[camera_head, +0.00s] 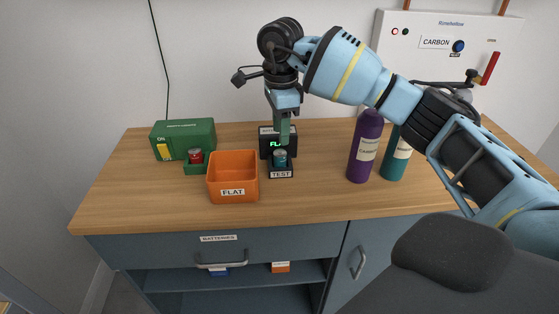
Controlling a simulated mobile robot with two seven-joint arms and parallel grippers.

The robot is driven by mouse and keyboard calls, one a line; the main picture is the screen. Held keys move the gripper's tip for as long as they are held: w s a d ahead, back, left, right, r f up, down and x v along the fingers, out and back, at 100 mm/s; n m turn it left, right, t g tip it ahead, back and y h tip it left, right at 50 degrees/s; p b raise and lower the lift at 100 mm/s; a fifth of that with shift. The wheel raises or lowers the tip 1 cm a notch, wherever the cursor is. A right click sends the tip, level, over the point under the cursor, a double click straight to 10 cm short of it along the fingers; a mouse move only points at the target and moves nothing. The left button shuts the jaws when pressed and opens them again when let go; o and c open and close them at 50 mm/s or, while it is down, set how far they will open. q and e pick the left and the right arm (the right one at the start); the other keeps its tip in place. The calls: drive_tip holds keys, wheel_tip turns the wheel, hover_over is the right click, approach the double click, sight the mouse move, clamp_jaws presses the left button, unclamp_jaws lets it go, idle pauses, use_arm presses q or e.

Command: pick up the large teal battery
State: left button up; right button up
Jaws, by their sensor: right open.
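A teal battery (281,160) stands upright in the dark holder labelled TEST (280,174), in the middle of the counter. My right gripper (283,141) points down just above the battery. It is open, though its fingers look close together from this angle, and the gap between them is hard to see. I cannot tell whether the fingertips touch the battery. The fingers partly hide the tester's green display (274,144) behind it. My left gripper is not in view.
An orange FLAT bin (232,190) stands close left of the tester. Farther left is a green charger (184,137) with a red battery (195,156). Purple (363,150) and teal (396,158) bottles stand to the right. The front strip of the wooden counter (150,210) is clear.

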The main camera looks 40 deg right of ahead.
sight(280, 152)
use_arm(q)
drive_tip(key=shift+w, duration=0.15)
use_arm(e)
drive_tip(key=shift+f, duration=0.2)
wheel_tip(280, 152, down, 4)
drive_tip(key=shift+f, duration=0.45)
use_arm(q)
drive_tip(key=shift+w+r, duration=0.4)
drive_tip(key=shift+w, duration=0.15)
use_arm(e)
drive_tip(key=shift+a, duration=0.1)
clamp_jaws()
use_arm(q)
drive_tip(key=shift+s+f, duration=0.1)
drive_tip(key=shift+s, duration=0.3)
use_arm(e)
drive_tip(key=shift+r, duration=0.1)
